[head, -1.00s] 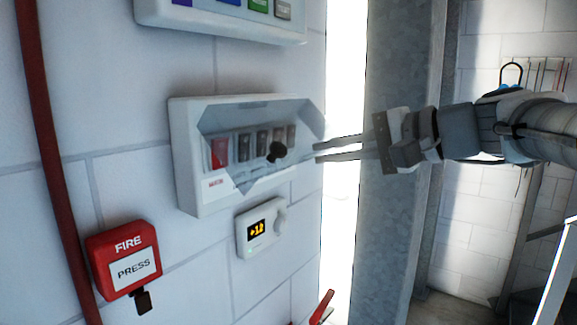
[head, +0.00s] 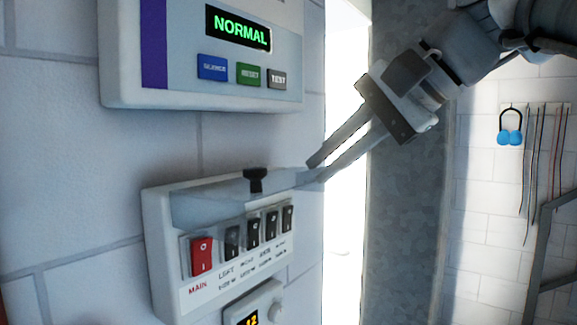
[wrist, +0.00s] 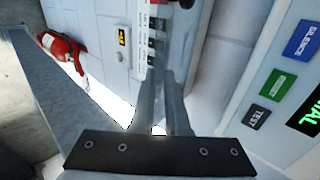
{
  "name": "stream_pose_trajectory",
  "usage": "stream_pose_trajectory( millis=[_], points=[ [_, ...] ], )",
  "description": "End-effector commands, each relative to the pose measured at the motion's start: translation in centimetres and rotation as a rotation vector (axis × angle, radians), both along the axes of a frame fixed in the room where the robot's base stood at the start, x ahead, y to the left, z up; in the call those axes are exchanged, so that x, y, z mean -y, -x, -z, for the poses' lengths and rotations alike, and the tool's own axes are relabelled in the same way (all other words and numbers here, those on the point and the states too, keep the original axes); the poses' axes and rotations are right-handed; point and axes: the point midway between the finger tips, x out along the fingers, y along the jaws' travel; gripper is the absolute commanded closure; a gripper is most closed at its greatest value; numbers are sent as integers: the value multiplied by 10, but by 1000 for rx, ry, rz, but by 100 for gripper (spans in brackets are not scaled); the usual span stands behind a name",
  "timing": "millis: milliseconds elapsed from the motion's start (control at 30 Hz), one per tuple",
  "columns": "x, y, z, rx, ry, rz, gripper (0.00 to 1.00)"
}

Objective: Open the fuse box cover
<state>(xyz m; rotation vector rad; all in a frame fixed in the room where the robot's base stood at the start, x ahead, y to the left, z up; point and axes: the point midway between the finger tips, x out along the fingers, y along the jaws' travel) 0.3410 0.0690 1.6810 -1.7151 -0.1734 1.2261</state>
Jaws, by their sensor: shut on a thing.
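The fuse box (head: 165,265) is a white wall box with a red MAIN switch (head: 201,256) and several dark switches. Its clear cover (head: 212,203) is swung up and sticks out from the top of the box, seen nearly edge-on, with the switch row uncovered below. A black knob (head: 255,181) stands on the cover. My gripper (head: 316,171) is shut on the cover at its right edge, reaching in from the upper right. In the wrist view my gripper (wrist: 160,75) points at the box (wrist: 157,28); the cover is hard to make out there.
An alarm panel (head: 200,88) reading NORMAL is on the wall just above the raised cover. A small display unit (head: 250,305) sits below the box. A grey metal column (head: 405,230) stands to the right. A red object (wrist: 62,47) shows in the wrist view.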

Motion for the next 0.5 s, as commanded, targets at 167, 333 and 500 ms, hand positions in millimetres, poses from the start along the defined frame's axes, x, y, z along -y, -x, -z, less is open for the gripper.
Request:
stream_pose_trajectory(
  millis=[167, 333, 500],
  points=[
    [-12, -6, -3, -52, 44, -17, 100],
    [-14, -7, -6, -76, 71, -18, 100],
    [-16, -8, -7, -87, 82, -18, 100]
  ],
)
